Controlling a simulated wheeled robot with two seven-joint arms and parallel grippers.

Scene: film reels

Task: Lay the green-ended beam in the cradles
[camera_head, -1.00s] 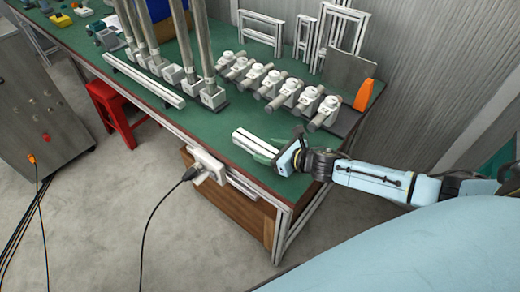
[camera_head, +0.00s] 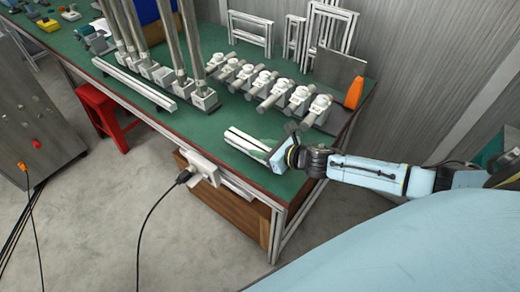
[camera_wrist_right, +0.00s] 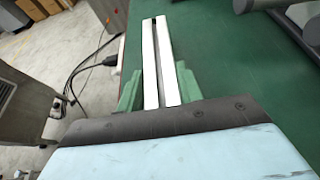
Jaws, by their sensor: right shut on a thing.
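A pale beam with a dark slot along its length (camera_head: 243,141) is low over or on the green bench near its front right corner; I cannot tell whether it touches. My right gripper (camera_head: 277,152) is shut on its near end. In the right wrist view the beam (camera_wrist_right: 151,60) points away from me between the green fingers (camera_wrist_right: 158,88). The gripped end is hidden, and I see no green end on the beam. Another pale bar (camera_head: 137,84) lies near the bench's front edge. I cannot tell which parts are the cradles. My left gripper is not in view.
Upright posts in pale socket blocks (camera_head: 203,98) stand behind the bar. A row of pale blocks with grey cylinders (camera_head: 277,88) runs across the bench behind the beam. An orange piece (camera_head: 355,93) and grey plate (camera_head: 338,70) stand at right. A white box (camera_head: 202,168) sits at the front edge.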

